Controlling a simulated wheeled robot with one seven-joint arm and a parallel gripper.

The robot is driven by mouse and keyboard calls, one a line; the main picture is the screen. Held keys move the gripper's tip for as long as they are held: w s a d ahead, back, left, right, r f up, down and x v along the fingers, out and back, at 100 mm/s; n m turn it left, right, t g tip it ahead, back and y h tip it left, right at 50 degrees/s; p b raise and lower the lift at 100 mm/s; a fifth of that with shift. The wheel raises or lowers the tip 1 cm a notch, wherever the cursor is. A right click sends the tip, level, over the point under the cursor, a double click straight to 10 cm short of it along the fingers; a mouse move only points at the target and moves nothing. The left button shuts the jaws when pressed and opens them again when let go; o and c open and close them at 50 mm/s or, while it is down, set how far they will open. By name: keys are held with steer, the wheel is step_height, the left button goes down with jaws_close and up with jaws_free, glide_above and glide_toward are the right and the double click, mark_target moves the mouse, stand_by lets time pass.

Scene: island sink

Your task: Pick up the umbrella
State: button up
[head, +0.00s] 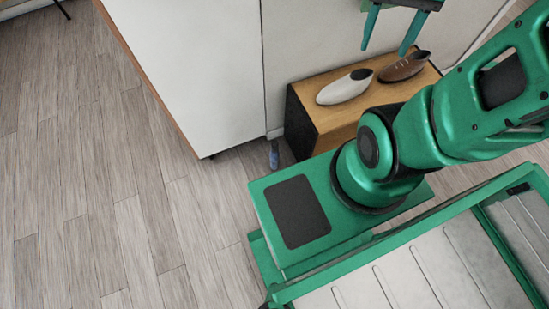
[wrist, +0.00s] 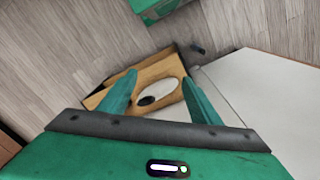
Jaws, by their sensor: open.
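A small, slim, dark blue item that looks like the folded umbrella (head: 273,155) stands on the floor in the head view, in the gap between the white panel and the wooden bench. It also shows as a small dark shape in the wrist view (wrist: 198,49), beyond the bench. My gripper (head: 385,50) is open and empty, at the top of the head view above the bench. In the wrist view my gripper (wrist: 160,77) points down at the bench, with the umbrella to the upper right of the fingertips and apart from them.
The wooden bench (head: 322,112) has dark sides and carries a white shoe (head: 344,88) and a brown shoe (head: 404,66). A tall white panel (head: 190,70) stands left of the umbrella. The wood floor (head: 90,200) at left is clear.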

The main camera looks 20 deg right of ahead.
steer(key=w+f+m, duration=0.2)
steer(key=w+f, duration=1)
steer(key=w, duration=0.3)
steer(key=w+a+f+m, duration=0.1)
steer(key=w+a+f, duration=0.25)
steer(key=f, duration=0.35)
steer(key=w+a+f, duration=0.2)
steer(key=w+f, duration=0.2)
steer(key=f, duration=0.4)
steer(key=m, duration=0.4)
glide_toward(276, 143)
steer(key=shift+y, duration=0.3)
steer(key=f, duration=0.6)
steer(key=shift+d+f, duration=0.3)
steer(key=shift+f, duration=0.05)
step_height(276, 143, down, 5)
steer(key=shift+s+a+f, duration=0.1)
steer(key=shift+w+a+f, duration=0.1)
steer(key=shift+f, duration=1.35)
steer(key=shift+w+a+f, duration=0.1)
steer(key=shift+f, duration=1.4)
jaws_close()
